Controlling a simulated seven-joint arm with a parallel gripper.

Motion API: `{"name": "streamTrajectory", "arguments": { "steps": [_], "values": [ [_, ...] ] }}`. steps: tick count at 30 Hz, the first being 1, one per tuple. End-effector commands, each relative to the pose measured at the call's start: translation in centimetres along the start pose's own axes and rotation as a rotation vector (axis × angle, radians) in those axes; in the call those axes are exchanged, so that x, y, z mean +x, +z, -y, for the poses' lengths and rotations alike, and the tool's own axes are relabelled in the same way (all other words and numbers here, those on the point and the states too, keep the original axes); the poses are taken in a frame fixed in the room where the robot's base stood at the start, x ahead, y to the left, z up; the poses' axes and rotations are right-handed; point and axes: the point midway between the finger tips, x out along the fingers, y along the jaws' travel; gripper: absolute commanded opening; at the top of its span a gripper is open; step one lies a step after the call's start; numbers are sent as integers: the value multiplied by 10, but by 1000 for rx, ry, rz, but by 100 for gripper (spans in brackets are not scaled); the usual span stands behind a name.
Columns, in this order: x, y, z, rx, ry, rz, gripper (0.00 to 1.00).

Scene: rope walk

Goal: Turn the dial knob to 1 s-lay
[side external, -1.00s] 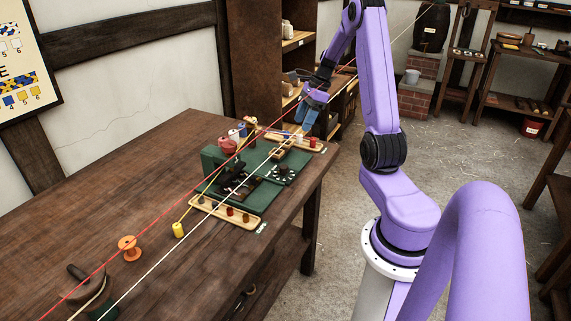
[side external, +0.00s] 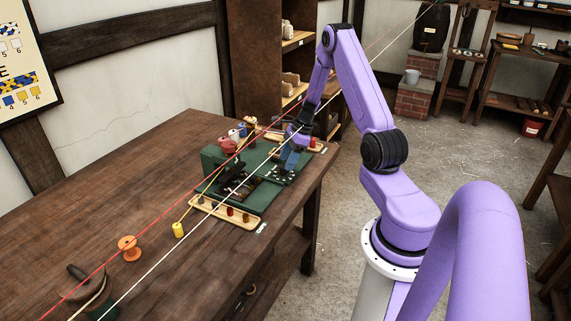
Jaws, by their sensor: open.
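The green machine (side external: 255,197) stands on the wooden table near its far right edge. Its dial (side external: 279,178), ringed by small white marks, is on the right part of the top. My gripper (side external: 286,168) is open and points down just over the dial. It covers most of the knob, so I cannot tell the knob's setting or whether the fingers touch it. The marks are too small to read.
Red and pale cords run diagonally across the table and pass close to my gripper. A wooden tray with pegs (side external: 215,209) lies at the machine's front. A yellow spool (side external: 178,230) and an orange spool (side external: 129,247) stand on the table's left part.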

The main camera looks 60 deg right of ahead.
Motion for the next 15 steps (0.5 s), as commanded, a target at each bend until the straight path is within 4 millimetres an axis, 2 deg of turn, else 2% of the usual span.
{"name": "streamTrajectory", "arguments": {
  "steps": [6,15],
  "values": [
    [20,0,0,0,0,0,59],
    [23,0,0,-1,-1,0,59]
  ]
}}
